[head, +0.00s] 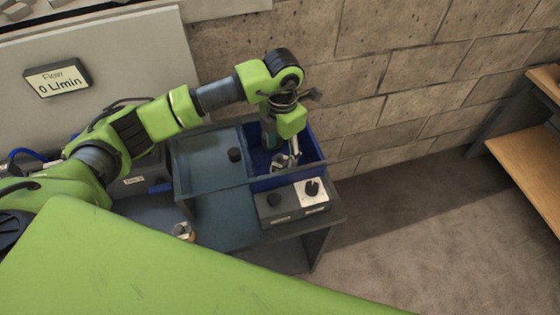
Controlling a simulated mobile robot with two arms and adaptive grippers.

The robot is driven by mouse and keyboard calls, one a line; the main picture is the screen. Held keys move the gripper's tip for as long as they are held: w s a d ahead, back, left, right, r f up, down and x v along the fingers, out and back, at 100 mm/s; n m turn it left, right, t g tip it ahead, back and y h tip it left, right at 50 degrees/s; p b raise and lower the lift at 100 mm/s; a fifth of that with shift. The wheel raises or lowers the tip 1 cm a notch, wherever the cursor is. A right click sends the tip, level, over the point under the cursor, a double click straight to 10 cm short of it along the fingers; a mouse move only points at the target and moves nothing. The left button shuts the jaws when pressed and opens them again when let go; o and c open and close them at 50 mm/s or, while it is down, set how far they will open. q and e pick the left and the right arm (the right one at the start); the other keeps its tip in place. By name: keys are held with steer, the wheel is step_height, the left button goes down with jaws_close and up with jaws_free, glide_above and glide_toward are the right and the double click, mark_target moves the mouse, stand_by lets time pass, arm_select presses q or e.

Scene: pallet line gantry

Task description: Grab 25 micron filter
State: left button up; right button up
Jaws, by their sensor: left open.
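My left arm reaches over a grey bench, and my left gripper (284,148) points down into a blue bin (318,171). The gripper is open. A small metallic grey part (280,160) lies in the bin at or just below the fingertips; I cannot tell whether the fingers touch it. No label on it can be read, so I cannot tell whether it is the 25 micron filter. The fingers and the bin walls hide part of the bin's inside. My right gripper is not in view.
A small whitish and tan part (183,231) sits lower left. A brick wall is close behind.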

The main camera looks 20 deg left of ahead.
mark_target(280, 155)
arm_select(q)
steer(key=shift+s+a+f+p, duration=0.1)
steer(key=shift+f+p, duration=0.4)
steer(key=shift+f, duration=0.1)
steer(key=shift+s+a+f+p, duration=0.1)
steer(key=shift+f+p, duration=0.4)
steer(key=shift+f, duration=0.05)
step_height(280, 155, down, 2)
steer(key=shift+f+p, duration=0.15)
steer(key=shift+p, duration=0.15)
steer(key=shift+w+f, duration=0.1)
steer(key=shift+f, duration=0.3)
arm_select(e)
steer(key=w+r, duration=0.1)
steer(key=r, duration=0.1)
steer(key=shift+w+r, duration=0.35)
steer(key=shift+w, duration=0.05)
arm_select(q)
steer(key=c, duration=1.3)
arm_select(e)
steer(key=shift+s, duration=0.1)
